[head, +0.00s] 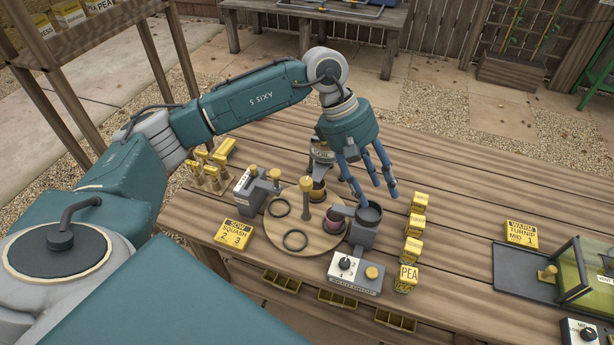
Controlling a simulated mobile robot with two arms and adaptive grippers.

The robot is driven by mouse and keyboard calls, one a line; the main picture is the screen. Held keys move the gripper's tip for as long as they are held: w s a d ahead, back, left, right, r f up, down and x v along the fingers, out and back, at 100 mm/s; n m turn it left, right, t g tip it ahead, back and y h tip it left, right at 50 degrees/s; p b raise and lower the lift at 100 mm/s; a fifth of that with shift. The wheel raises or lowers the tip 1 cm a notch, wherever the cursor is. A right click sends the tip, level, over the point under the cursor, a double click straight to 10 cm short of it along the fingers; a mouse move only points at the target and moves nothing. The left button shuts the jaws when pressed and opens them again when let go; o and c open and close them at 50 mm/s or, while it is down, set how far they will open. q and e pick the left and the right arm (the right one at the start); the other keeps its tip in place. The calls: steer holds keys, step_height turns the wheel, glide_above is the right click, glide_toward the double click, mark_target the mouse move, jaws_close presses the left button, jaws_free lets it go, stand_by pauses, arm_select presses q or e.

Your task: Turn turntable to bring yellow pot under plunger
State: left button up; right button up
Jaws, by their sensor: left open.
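The turntable (262,232) is a round wooden disc on the bench with an upright wooden peg (306,198) on it. A yellow pot (318,194) sits at its far side, below the SOIL hopper (322,152). A dark pink pot (333,224) sits at its right side, partly hidden. Two dark rings, the left one (279,207) and the front one (295,241), mark bare places. A grey unit with a yellow knob (255,190), apparently the plunger, stands at the left edge. My left gripper (377,192) is open and empty, fingers down, right of the hopper and above the grey cup.
A grey seed unit (355,272) with a dial stands at the front right, joined to a grey cup (369,216). Yellow packets (413,250) stand to the right. A SOW SQUASH card (235,233) lies left. Bare planks lie between the packets and a dark tray (520,275).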

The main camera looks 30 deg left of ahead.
mark_target(306, 181)
arm_select(q)
steer(key=a+r+y, duration=0.3)
steer(key=a+y, duration=0.3)
steer(key=a, duration=1.1)
steer(key=shift+m+g, duration=0.3)
steer(key=shift+m, duration=0.1)
step_height(306, 181, down, 10)
steer(key=p, duration=0.3)
steer(key=shift+s+a+f+p, duration=0.15)
steer(key=shift+p, duration=0.25)
steer(key=shift+f, duration=0.45)
steer(key=shift+c, duration=0.5)
steer(key=c, duration=1.1)
